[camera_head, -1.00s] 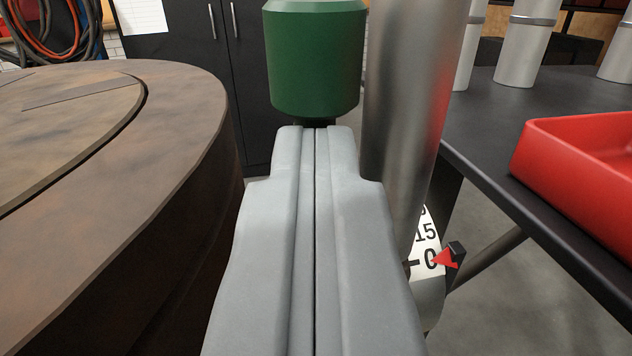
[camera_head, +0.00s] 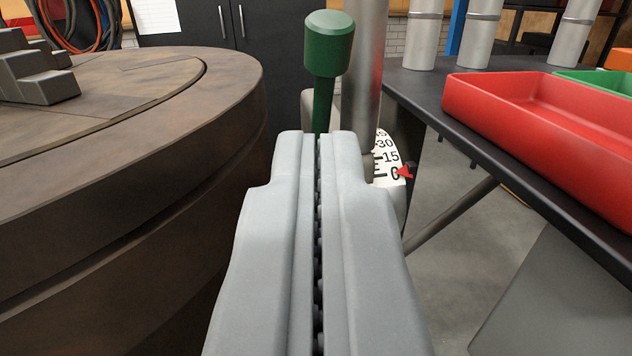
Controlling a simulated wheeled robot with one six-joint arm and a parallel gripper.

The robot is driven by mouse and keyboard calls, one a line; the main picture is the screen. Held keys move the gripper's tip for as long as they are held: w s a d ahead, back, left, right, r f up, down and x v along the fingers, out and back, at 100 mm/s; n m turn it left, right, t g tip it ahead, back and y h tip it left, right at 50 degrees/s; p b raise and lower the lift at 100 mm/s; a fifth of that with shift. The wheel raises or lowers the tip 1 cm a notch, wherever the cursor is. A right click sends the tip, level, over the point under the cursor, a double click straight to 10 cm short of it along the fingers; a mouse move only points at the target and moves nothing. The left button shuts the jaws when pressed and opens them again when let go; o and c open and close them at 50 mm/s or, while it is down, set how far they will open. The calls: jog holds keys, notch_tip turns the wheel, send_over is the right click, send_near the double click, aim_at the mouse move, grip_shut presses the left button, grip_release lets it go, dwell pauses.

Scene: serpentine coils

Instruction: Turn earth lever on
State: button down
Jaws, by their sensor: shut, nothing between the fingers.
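A green lever (camera_head: 328,45) with a thick knob on a thinner stem stands upright at the top centre. A metal pole (camera_head: 369,60) rises just to its right. A white dial (camera_head: 388,158) with numbers, 0 and 15 among them, shows at the pole's foot, and a red pointer (camera_head: 405,171) sits at 0. My gripper (camera_head: 318,140) is shut and empty, its tips in front of the lever's stem in the picture. The tips hide the stem's lower part. I cannot tell whether they touch it.
A large round brown table (camera_head: 120,200) with grey stepped blocks (camera_head: 35,72) fills the left. A black bench (camera_head: 425,95) on the right carries a red tray (camera_head: 540,105) and several metal cylinders (camera_head: 480,35). Dark cabinets (camera_head: 235,75) stand behind. Grey floor shows at lower right.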

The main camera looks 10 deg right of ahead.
jog(key=s, duration=0.1)
jog(key=t, duration=0.3)
send_near(316, 73)
jog(key=shift+m+h, duration=0.4)
jog(key=shift+m, duration=0.1)
jog(key=x, duration=0.2)
jog(key=f+x, duration=0.1)
jog(key=x, duration=0.4)
jog(key=shift+w+d+f, duration=0.25)
jog(key=shift+w, duration=0.2)
jog(key=shift+r, duration=0.1)
jog(key=shift+w+r+g, duration=0.3)
jog(key=shift+g, duration=0.2)
jog(key=shift+w+r+n+g+y, duration=0.4)
jog(key=shift+w+g, duration=0.15)
jog(key=shift+g, duration=0.25)
jog(key=shift+w+a+r, duration=0.1)
jog(key=shift+w+r, duration=0.2)
jog(key=shift+w, duration=0.15)
